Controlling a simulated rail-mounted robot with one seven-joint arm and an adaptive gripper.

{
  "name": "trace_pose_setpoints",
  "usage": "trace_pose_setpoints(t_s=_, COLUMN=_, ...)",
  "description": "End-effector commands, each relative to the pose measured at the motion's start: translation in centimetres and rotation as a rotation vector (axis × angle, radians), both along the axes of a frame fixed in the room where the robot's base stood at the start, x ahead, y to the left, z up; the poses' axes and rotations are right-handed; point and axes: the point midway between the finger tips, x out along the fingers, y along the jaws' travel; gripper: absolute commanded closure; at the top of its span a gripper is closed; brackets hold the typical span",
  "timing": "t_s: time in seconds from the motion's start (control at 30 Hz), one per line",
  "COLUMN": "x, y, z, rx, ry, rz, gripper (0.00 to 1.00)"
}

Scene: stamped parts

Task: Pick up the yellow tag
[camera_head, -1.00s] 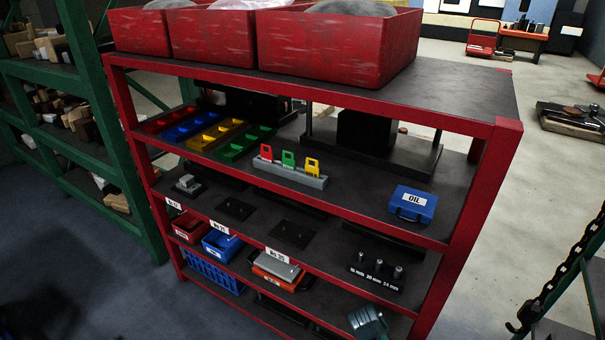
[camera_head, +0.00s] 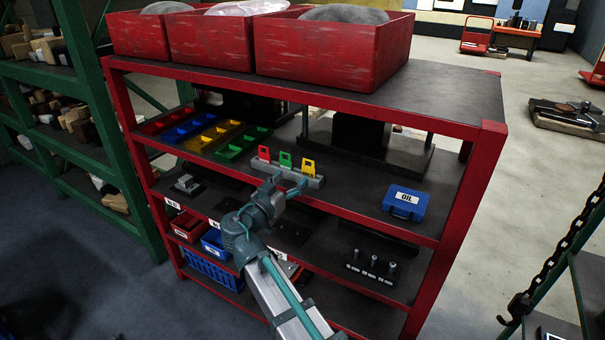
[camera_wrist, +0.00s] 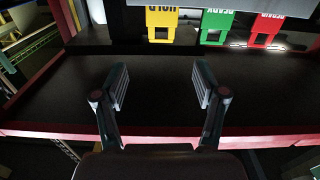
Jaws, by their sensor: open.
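The yellow tag (camera_head: 309,168) stands at the right end of a grey holder (camera_head: 317,182) on the red rack's upper shelf. In the wrist view the yellow tag (camera_wrist: 162,33) is at the top, its lettering upside down and reading HOLD. My gripper (camera_head: 289,182) is open and empty in front of the holder. In the wrist view my gripper (camera_wrist: 161,83) has its two fingers apart, with the yellow tag ahead between their lines, not touching them.
A green tag (camera_head: 286,160) and a red tag (camera_head: 263,153) stand left of the yellow one. A blue OIL case (camera_head: 405,203) sits to the right. Coloured bins (camera_head: 242,145) lie to the left. The shelf's red front edge (camera_wrist: 50,130) runs below my fingers.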

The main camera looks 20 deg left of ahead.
Motion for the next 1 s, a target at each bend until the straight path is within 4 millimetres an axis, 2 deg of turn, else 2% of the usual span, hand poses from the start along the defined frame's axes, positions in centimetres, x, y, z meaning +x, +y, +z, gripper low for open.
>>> trace_pose_setpoints(t_s=0.17, x=0.6, y=0.0, z=0.0, rx=0.068, ry=-0.009, rz=0.001, gripper=0.29)
trace_pose_setpoints(t_s=0.5, x=5.0, y=-0.7, z=0.1, rx=0.069, ry=-0.008, rz=0.0, gripper=0.29)
trace_pose_setpoints(t_s=0.77, x=6.6, y=-0.9, z=0.1, rx=0.068, ry=-0.006, rz=0.0, gripper=0.29)
trace_pose_setpoints(t_s=1.0, x=9.7, y=-1.1, z=0.1, rx=0.067, ry=-0.006, rz=0.0, gripper=0.29)
